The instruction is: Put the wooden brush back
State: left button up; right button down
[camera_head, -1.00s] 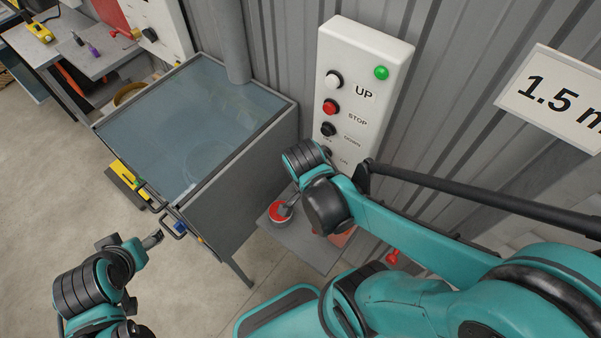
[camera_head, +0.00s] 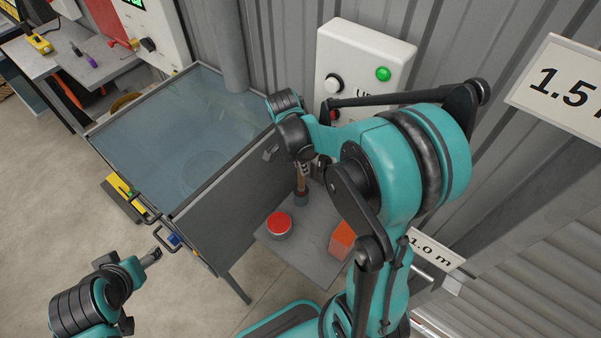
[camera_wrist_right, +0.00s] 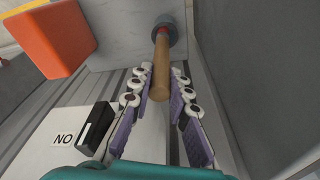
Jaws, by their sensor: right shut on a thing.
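The wooden brush (camera_head: 301,181) hangs below my right gripper (camera_head: 300,163), its handle pointing down near the back of a small grey shelf. In the right wrist view the pale wooden handle (camera_wrist_right: 161,70) runs between the purple finger pads of the right gripper (camera_wrist_right: 162,84), which is shut on it. A red band and a grey-blue round part (camera_wrist_right: 165,28) are at the far end; I cannot tell whether this is the brush head or a holder. My left gripper (camera_head: 153,256) is low at the left, in front of the tank, apart from the brush; its jaws are unclear.
The grey shelf (camera_head: 300,242) carries a red-topped tin (camera_head: 279,224) and an orange block (camera_head: 342,240). A glass-topped tank (camera_head: 180,130) stands to the left. A control panel (camera_head: 362,60) is on the corrugated wall behind the right arm.

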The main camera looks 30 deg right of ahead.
aim_at(300, 179)
jog(key=f, duration=0.1)
jog(key=f+b, duration=0.1)
jog(key=f, duration=0.2)
jog(key=shift+w+f, duration=0.15)
jog(key=shift+w, duration=0.1)
jog(key=c, duration=1.9)
grip_release()
jog(key=shift+f+b, duration=0.1)
jog(key=shift+b, duration=0.25)
jog(key=o, duration=0.5)
jog(key=shift+c, duration=0.2)
